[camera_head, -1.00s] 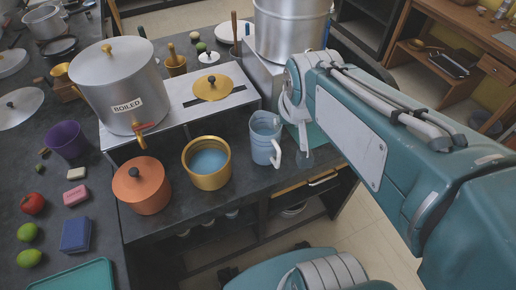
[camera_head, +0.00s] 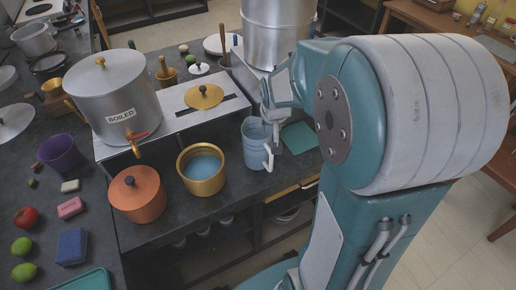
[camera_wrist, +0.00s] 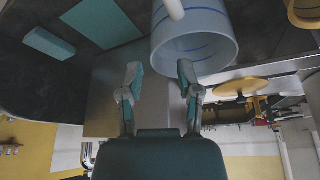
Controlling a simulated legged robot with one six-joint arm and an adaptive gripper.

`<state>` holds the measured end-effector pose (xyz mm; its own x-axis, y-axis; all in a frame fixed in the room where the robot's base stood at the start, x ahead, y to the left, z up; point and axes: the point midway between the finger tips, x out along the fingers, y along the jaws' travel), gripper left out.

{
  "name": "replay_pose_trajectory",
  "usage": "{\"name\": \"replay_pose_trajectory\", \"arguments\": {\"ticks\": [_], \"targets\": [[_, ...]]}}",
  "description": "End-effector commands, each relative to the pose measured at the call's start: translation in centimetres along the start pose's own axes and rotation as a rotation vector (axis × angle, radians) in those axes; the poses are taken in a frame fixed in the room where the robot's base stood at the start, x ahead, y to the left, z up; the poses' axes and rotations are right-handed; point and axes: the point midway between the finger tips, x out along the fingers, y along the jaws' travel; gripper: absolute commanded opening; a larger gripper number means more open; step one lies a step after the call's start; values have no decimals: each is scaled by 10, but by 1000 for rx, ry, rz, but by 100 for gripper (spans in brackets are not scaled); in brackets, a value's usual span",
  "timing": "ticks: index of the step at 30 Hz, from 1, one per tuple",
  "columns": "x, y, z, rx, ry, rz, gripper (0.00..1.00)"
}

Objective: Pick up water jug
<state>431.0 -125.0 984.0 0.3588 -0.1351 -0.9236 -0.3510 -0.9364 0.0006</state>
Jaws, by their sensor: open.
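The water jug (camera_head: 254,149) is a light blue cylinder with a white handle on its right side. It stands upright on the dark counter, to the right of the gold pot. In the wrist view the jug (camera_wrist: 205,42) fills the top middle, with blue bands and part of its pale handle showing. My gripper (camera_wrist: 160,70) is open and empty, its right finger close to the jug's rim. In the head view my gripper (camera_head: 272,112) is at the jug's upper right, partly hiding it. Whether it touches the jug I cannot tell.
A gold pot (camera_head: 203,182) with blue liquid and a lidded copper pot (camera_head: 137,203) stand left of the jug. A teal mat (camera_head: 300,137) lies right of the jug.

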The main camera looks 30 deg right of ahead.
Motion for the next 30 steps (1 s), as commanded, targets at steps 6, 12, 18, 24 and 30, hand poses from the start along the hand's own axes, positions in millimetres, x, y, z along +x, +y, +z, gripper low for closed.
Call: {"name": "replay_pose_trajectory", "arguments": {"ticks": [6,12,18,24,30], "targets": [[34,5,2,0,-5,0,45],[48,5,1,-1,-1,-1,45],[48,5,1,0,0,-1,45],[48,5,1,0,0,-1,0],[47,5,0,0,2,-1,0]]}}
